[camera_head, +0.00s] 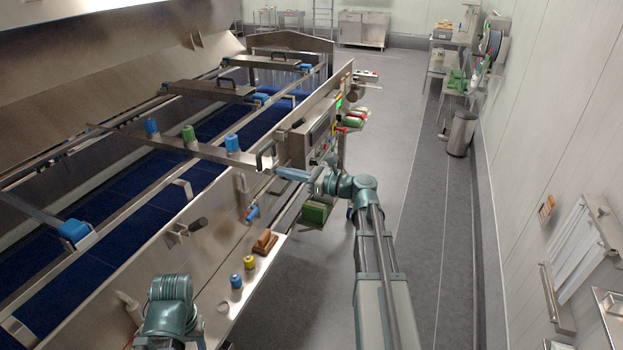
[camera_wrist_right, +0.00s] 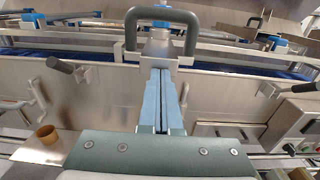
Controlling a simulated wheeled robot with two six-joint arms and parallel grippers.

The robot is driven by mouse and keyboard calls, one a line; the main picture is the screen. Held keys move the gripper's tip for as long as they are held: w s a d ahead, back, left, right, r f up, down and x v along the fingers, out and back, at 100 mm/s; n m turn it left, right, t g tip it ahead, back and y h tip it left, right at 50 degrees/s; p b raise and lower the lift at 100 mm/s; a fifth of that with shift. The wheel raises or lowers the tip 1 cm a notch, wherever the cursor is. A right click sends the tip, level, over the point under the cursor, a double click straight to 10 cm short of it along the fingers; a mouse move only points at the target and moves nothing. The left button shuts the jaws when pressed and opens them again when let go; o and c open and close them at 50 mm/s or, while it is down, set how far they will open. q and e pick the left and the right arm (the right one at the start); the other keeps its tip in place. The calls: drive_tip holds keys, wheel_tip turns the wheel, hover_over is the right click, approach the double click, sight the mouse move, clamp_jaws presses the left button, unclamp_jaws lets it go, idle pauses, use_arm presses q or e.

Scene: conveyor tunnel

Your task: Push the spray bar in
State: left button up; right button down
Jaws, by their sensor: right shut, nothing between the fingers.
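The spray bar (camera_head: 185,149) is a steel bar lying across the open conveyor tunnel, with blue and green caps on top. Its dark D-shaped handle (camera_head: 267,156) is at the near end, by the tunnel's side wall. In the right wrist view the handle (camera_wrist_right: 128,30) stands straight ahead, beyond the fingertips. My right gripper (camera_head: 281,172) is shut and empty, its pale blue fingers pointing at the handle end of the bar. In the wrist view the closed fingertips (camera_wrist_right: 160,72) are just below the handle; I cannot tell whether they touch the bar. My left gripper is not in view.
Other bars with handles (camera_head: 222,84) lie farther along the tunnel. A control box (camera_head: 312,135) is on the side wall just beyond my right gripper.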

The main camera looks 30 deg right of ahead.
sight(250, 165)
drive_tip(key=x, duration=1.1)
drive_tip(key=shift+w+a, duration=0.1)
drive_tip(key=shift+w, duration=0.05)
